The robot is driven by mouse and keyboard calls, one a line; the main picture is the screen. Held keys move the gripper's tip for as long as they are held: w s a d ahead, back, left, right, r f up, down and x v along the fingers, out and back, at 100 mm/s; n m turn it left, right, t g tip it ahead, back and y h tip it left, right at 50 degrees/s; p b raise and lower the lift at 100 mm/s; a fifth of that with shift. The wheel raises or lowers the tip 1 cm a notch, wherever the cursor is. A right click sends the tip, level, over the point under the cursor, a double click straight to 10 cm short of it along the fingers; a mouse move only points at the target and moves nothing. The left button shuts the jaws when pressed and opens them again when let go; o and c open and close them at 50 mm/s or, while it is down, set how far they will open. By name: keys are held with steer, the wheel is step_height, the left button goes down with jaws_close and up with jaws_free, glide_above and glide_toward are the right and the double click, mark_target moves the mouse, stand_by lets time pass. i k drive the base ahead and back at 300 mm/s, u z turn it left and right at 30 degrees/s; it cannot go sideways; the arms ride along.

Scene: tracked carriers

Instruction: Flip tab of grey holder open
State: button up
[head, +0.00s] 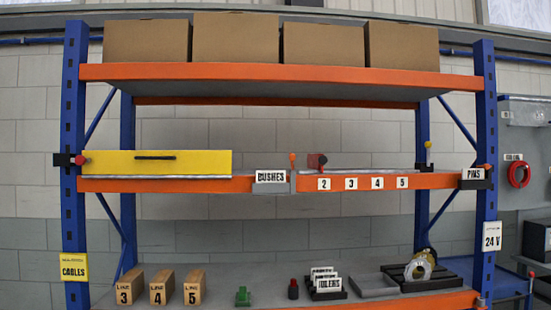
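A small grey piece (293,182) is at the front edge of the middle shelf, right beside the white BUSHES label (270,177). It looks like the grey holder, but it is too small to be sure. An upright orange tab-like part (292,158) stands just above it; I cannot tell whether the two are joined or whether the tab is open or shut. My gripper is not in view.
A blue and orange rack (280,72) fills the view. A yellow panel (155,163) and a dark red part (316,161) are on the middle shelf. Boxes (236,38) stand on top. The bottom shelf holds wooden blocks (158,287) and a green part (243,297).

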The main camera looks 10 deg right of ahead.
mark_target(292, 157)
steer(key=u, duration=0.05)
steer(key=i, duration=1)
steer(key=z, duration=0.05)
